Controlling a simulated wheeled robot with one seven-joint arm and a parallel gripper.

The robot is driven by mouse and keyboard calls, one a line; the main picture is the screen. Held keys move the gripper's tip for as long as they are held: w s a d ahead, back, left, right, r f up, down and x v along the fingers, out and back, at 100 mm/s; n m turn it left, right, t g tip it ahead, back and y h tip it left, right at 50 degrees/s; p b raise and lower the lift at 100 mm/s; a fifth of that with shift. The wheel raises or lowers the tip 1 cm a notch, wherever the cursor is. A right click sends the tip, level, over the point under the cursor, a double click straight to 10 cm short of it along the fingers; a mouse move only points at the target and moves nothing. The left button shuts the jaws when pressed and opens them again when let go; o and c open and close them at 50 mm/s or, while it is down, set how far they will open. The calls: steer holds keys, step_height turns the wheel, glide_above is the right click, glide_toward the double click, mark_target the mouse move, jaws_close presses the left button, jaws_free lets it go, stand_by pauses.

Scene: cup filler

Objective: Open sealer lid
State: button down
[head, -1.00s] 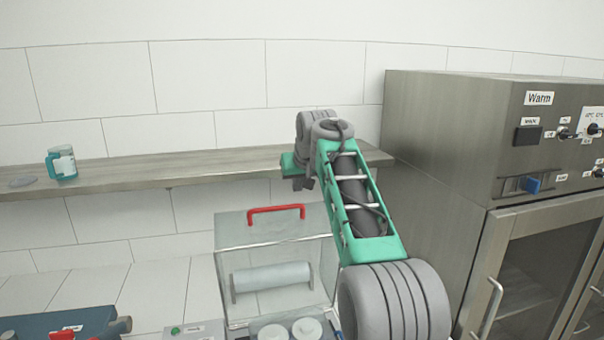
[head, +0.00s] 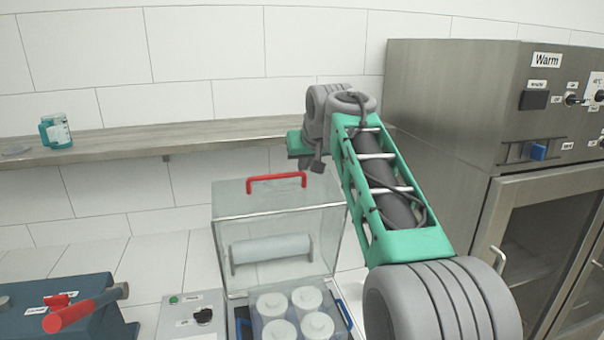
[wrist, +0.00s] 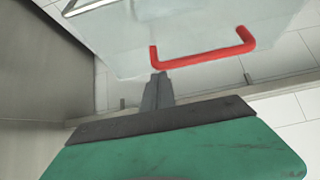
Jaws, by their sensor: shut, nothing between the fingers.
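The sealer's clear lid (head: 225,215) stands raised and upright at the back of the sealer in the head view. Its red handle (head: 276,178) runs along the top edge. A pale roll (head: 270,249) shows through the lid. In the wrist view the red handle (wrist: 205,57) crosses the upper middle, with the clear lid (wrist: 190,25) beyond it. My gripper (wrist: 157,90) is shut and empty, its fingertips close to one end of the handle. I cannot tell whether they touch it. In the head view my gripper's green body (head: 297,144) is above and behind the handle; the fingertips are hidden.
Several white round-lidded cups (head: 305,298) sit in the tray below the lid. A control box (head: 190,318) and a blue machine with a red lever (head: 85,305) are at the left. A shelf (head: 160,142) holds a teal mug (head: 56,131). A steel warming cabinet (head: 450,130) stands right.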

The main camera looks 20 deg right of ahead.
steer(key=s+b, duration=0.3)
steer(key=shift+f+t, duration=0.4)
steer(key=shift+r, duration=0.2)
steer(key=shift+s+r, duration=0.25)
steer(key=v, duration=0.7)
steer(key=s+a+f+g, duration=0.1)
steer(key=s+f+g, duration=0.1)
steer(key=s+f, duration=0.6)
steer(key=s+a+f+g, duration=0.2)
steer(key=s+f, duration=0.6)
steer(key=f, duration=0.9)
steer(key=s+a+f+g, duration=0.1)
steer(key=s+f+g, duration=0.1)
steer(key=s+f, duration=0.7)
step_height(320, 180, down, 4)
steer(key=shift+a+r, duration=0.1)
steer(key=shift+a, duration=0.3)
